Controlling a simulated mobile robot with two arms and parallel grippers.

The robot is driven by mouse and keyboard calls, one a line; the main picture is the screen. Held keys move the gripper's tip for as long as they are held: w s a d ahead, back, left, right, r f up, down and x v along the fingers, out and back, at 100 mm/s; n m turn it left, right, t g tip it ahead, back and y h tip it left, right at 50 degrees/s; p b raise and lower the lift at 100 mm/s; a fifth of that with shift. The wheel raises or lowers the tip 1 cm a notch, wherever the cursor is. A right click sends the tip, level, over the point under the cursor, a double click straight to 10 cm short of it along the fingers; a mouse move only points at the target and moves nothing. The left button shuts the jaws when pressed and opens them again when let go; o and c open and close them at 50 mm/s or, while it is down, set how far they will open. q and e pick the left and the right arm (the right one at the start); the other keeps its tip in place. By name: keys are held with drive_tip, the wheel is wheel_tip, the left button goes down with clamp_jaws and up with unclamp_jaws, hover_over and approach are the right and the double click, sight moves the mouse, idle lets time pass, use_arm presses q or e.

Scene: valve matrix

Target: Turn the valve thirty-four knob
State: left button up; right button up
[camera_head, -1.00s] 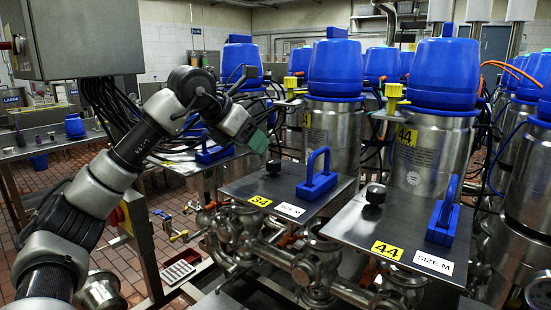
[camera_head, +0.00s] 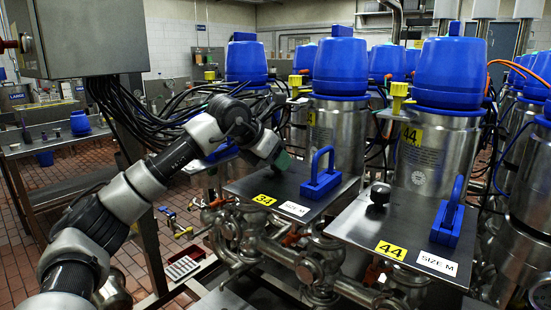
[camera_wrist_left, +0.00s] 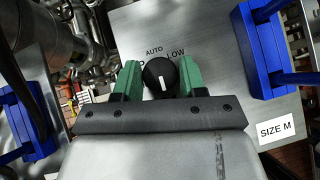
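The valve 34 plate (camera_head: 240,187) is a grey metal panel with a yellow "34" label (camera_head: 264,200) and a blue handle (camera_head: 321,178). My left gripper (camera_head: 281,160) is over this plate and hides its knob in the head view. In the left wrist view, the black knob (camera_wrist_left: 160,74) with a white mark sits between the two green fingers of my left gripper (camera_wrist_left: 160,84). The fingers are apart, one on each side of it; I cannot tell whether they touch it. "AUTO" and "LOW" are printed beyond the knob; a left label is partly hidden. My right gripper is not in view.
The valve 44 plate (camera_head: 355,235) stands to the right, with its own black knob (camera_head: 380,193) and blue handle (camera_head: 447,215). Steel cylinders with blue caps (camera_head: 340,68) rise behind the plates. Pipes (camera_head: 310,268) run below. A grey box with hanging cables (camera_head: 88,35) is at upper left.

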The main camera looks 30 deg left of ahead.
use_arm(q)
drive_tip(key=c, duration=0.5)
drive_tip(key=shift+o, duration=0.2)
